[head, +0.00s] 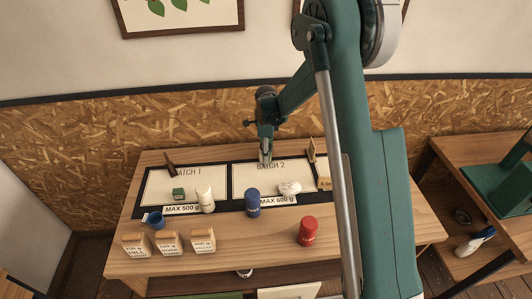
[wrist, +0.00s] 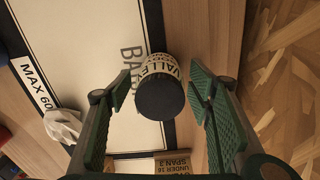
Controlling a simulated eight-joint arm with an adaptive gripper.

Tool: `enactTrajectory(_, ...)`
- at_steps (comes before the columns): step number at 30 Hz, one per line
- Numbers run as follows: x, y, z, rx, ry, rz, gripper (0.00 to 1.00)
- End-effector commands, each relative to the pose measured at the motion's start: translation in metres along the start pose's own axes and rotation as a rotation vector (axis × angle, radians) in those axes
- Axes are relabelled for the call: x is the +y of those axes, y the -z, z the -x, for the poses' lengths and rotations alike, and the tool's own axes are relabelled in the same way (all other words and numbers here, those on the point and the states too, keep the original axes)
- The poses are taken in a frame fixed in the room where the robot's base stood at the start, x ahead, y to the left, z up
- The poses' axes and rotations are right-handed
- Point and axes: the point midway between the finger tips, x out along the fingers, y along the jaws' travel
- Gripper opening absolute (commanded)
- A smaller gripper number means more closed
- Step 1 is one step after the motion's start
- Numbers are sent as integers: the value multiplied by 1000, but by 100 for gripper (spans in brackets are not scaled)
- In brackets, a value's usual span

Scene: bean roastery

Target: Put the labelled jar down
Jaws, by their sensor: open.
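The labelled jar (wrist: 160,66) has a dark round lid and a pale band with black print, partly readable as "VALLEY". In the wrist view it sits between my gripper's (wrist: 160,82) two spread fingers, with a gap on each side. It overlaps the edge of the white BATCH 2 panel (wrist: 95,50); I cannot tell whether its base touches the surface. In the head view my gripper (head: 265,150) is over the back part of the BATCH 2 panel (head: 240,184), and the jar there is mostly hidden by it.
A white crumpled item (head: 290,188), a blue canister (head: 252,202) and a white canister (head: 205,198) stand towards the panels' front. A red canister (head: 307,231) and several labelled containers (head: 168,242) are nearer the front edge. An upright wooden piece (head: 311,150) stands right of my gripper.

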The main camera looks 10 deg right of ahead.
Motion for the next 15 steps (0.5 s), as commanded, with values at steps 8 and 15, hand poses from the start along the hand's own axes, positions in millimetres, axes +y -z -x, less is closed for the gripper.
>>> enactTrajectory(8, 0, 0, 16, 0, 0, 0, 52)
enactTrajectory(15, 0, 0, 49, 0, 0, 0, 52)
